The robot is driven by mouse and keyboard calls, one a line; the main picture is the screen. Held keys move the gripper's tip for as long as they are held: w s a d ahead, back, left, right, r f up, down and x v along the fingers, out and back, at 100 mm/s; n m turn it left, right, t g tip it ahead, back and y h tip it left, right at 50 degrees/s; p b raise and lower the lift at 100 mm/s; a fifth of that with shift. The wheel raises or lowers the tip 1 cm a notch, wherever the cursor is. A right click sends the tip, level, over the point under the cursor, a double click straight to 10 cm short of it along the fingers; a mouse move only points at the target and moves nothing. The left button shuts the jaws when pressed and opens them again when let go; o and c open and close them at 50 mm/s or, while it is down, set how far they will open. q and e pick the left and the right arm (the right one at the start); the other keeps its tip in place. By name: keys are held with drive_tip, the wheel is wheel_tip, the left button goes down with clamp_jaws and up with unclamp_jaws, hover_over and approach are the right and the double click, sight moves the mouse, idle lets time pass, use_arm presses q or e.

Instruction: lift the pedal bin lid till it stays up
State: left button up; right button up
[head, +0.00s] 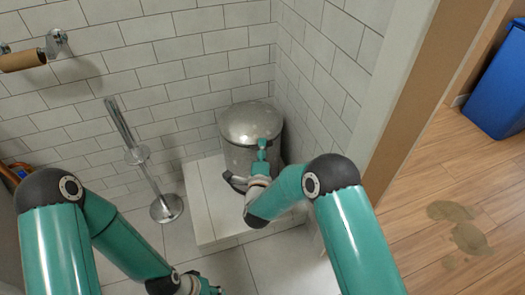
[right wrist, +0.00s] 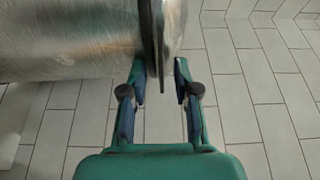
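The grey metal pedal bin (head: 238,158) stands upright in the tiled corner. Its domed lid (head: 250,120) looks closed. My right gripper (head: 262,146) is at the bin's front, by the lid's edge. In the right wrist view, the bin body (right wrist: 70,38) lies sideways at upper left. There, the right gripper's fingers (right wrist: 161,75) are apart, with the dark lid rim (right wrist: 158,50) between their tips and a gap on the right side. My left gripper (head: 205,287) is low at the bottom edge of the head view, partly cut off; its fingers are unclear.
The bin stands on a low pale tiled step (head: 200,205). A metal stand (head: 165,207) with an upright pole is left of it. A paper roll holder (head: 25,60) is on the left wall. A wooden door frame (head: 425,85) and a blue container (head: 500,85) are at right.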

clamp_jaws()
idle(0.4)
